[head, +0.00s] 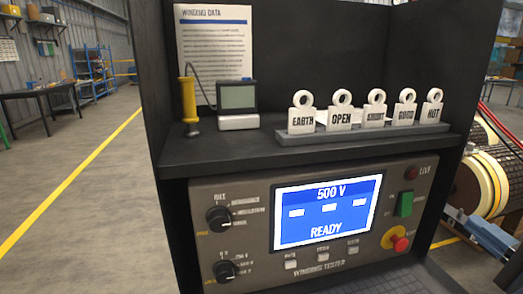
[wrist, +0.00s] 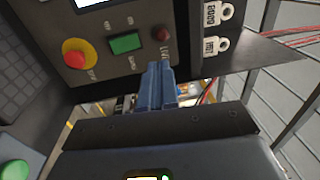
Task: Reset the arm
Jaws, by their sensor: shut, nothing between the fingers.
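My gripper (wrist: 157,72) shows in the wrist view with its two blue fingers pressed together and nothing between them. In the head view the blue gripper (head: 452,212) is at the lower right, beside the right edge of the winding tester (head: 330,262). It appears apart from the panel. The rest of my arm is mostly cut off by the picture's right edge. The tester's screen reads 500 V and READY.
A red stop button (head: 399,243) and a green switch (head: 405,204) are on the panel near my gripper. Tags in a rack (head: 290,138), a yellow-handled probe (head: 188,98) and a small meter (head: 237,99) stand on the shelf. A wound rotor (head: 485,180) is behind at right. Open floor lies left.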

